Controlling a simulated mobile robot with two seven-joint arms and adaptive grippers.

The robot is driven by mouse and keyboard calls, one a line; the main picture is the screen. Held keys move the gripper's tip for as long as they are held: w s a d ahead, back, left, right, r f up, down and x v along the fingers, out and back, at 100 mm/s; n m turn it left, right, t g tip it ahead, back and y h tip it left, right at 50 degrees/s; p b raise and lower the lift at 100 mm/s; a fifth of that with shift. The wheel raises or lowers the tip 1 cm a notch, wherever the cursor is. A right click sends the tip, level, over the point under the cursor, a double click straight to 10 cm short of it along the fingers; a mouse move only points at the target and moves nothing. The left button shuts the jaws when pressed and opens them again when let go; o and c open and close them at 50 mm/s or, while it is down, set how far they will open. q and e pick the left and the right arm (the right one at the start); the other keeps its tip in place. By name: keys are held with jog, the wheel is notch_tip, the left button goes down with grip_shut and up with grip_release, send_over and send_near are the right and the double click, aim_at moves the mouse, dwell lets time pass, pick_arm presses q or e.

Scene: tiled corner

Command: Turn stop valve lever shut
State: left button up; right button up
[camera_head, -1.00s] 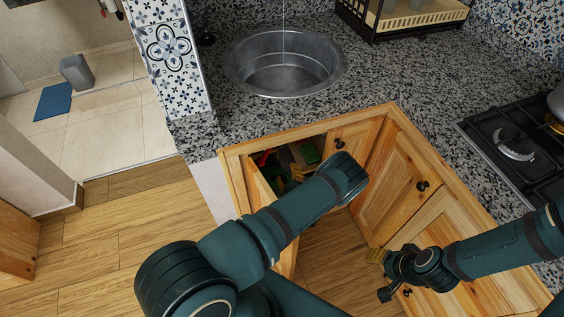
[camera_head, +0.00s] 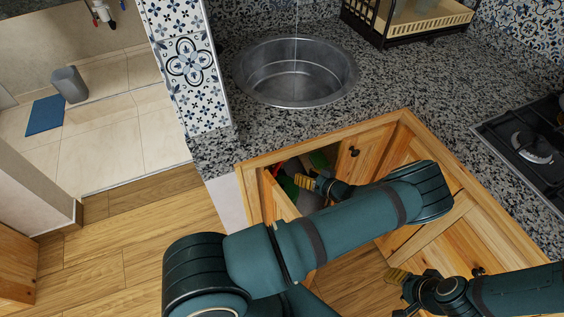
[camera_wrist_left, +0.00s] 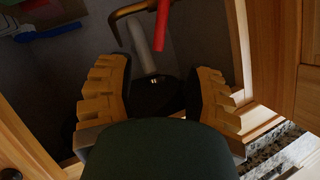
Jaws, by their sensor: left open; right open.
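The red stop valve lever (camera_wrist_left: 161,25) shows in the left wrist view at the top, just right of centre, hanging down beside a pale pipe (camera_wrist_left: 138,42) and under a bent copper pipe (camera_wrist_left: 128,13). My left gripper (camera_wrist_left: 157,68) is open, its ridged yellow fingers spread on either side below the lever; nothing is between the pads. In the head view the left gripper (camera_head: 309,183) reaches into the open sink cabinet. I cannot tell the lever there. My right gripper (camera_head: 398,276) is open and empty in front of the cabinet doors.
The cabinet frame (camera_head: 405,118) and wooden door (camera_head: 280,196) bound the opening closely. A stove (camera_head: 530,145) is right.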

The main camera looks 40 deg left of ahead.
aim_at(279, 163)
pick_arm(q)
jog(key=shift+b+x, duration=1.15)
jog(key=shift+x, duration=5.75)
jog(key=shift+o, duration=0.3)
grip_shut()
